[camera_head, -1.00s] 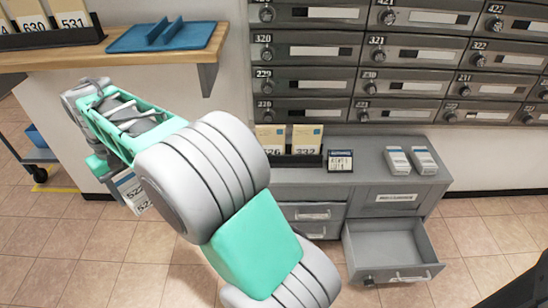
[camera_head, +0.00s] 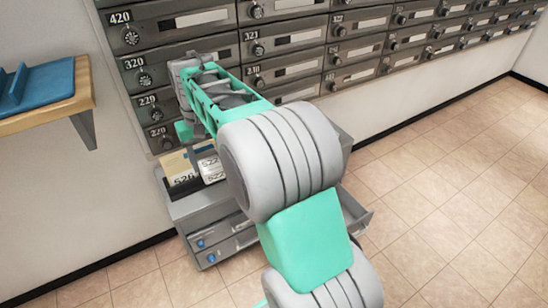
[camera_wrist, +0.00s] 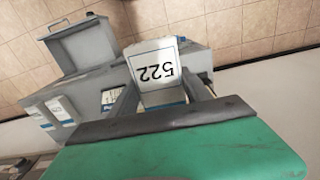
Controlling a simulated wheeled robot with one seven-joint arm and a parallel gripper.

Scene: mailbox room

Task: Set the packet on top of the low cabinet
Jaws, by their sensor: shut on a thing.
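The packet (camera_head: 212,170) is white with a blue band and the number 522. It also shows in the wrist view (camera_wrist: 154,68). My gripper (camera_wrist: 165,97) is shut on it, one finger on each side; the head view shows my gripper (camera_head: 196,137) from behind, partly hidden by my arm. The low grey cabinet (camera_head: 200,207) stands under the mailboxes; its top also shows in the wrist view (camera_wrist: 85,88). The packet is over the cabinet's top area, close to a dark card holder. I cannot tell whether it touches the top.
A holder with tan cards (camera_head: 178,166) stands on the cabinet's left end. White devices (camera_wrist: 50,112) lie on the cabinet top. A cabinet drawer (camera_wrist: 82,45) is open. Mailboxes (camera_head: 290,40) rise behind. A wooden shelf (camera_head: 60,108) with a blue tray is at left.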

